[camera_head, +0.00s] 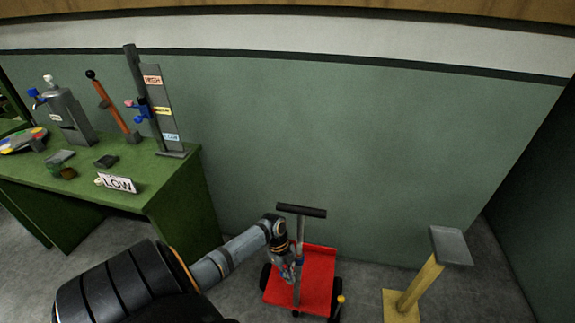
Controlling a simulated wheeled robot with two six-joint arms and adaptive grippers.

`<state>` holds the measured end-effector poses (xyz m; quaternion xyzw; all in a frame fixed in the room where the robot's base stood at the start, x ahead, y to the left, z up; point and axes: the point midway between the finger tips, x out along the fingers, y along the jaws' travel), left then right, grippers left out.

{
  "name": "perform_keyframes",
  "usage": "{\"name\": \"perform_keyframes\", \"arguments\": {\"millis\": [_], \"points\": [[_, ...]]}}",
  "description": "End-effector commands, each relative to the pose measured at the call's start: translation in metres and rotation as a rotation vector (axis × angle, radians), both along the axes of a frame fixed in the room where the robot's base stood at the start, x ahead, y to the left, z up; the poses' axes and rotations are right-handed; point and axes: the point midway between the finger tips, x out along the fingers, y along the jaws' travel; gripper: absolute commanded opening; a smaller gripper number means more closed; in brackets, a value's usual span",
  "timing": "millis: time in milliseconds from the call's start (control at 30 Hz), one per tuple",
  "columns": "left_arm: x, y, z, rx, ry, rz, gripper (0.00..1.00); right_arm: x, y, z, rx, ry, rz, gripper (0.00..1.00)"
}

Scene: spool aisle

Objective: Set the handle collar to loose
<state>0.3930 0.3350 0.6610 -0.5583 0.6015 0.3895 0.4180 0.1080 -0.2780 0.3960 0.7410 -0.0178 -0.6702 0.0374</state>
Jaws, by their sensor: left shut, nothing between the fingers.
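A red cart (318,270) stands on the floor near the green wall. A grey upright handle pole rises from it to a dark T-shaped grip (301,210). My left gripper (287,272) is shut and empty, low at the left side of the pole. Whether it touches the pole, I cannot tell. The handle collar cannot be made out clearly; the gripper and wrist cover part of the pole's left side. My right gripper is not in view.
A green table (165,180) at left holds a "LOW" sign (117,183), an orange lever (113,108), a grey dispenser (70,115) and a labelled post (160,105). A yellow stand with a grey top (451,246) is at right. Floor lies bare between cart and stand.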

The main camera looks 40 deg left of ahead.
Motion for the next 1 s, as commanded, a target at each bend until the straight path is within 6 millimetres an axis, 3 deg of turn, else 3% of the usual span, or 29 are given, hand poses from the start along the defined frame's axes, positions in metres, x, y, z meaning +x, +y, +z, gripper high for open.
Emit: {"name": "perform_keyframes", "arguments": {"millis": [100, 200, 500, 700, 1000], "points": [[-0.001, -0.016, 0.011, -0.005, 0.000, 0.011, 0.00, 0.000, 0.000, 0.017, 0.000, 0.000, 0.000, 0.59], [0.001, -0.001, 0.033, 0.006, -0.003, 0.006, 0.00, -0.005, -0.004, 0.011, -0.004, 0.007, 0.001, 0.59], [0.004, 0.018, 0.087, 0.003, 0.000, 0.009, 0.00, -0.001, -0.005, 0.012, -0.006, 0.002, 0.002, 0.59], [0.004, 0.021, 0.099, -0.002, 0.000, 0.009, 0.00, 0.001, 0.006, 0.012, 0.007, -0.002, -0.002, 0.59], [0.005, 0.021, 0.099, -0.002, 0.000, 0.009, 0.00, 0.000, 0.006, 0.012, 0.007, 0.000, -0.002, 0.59]]}}
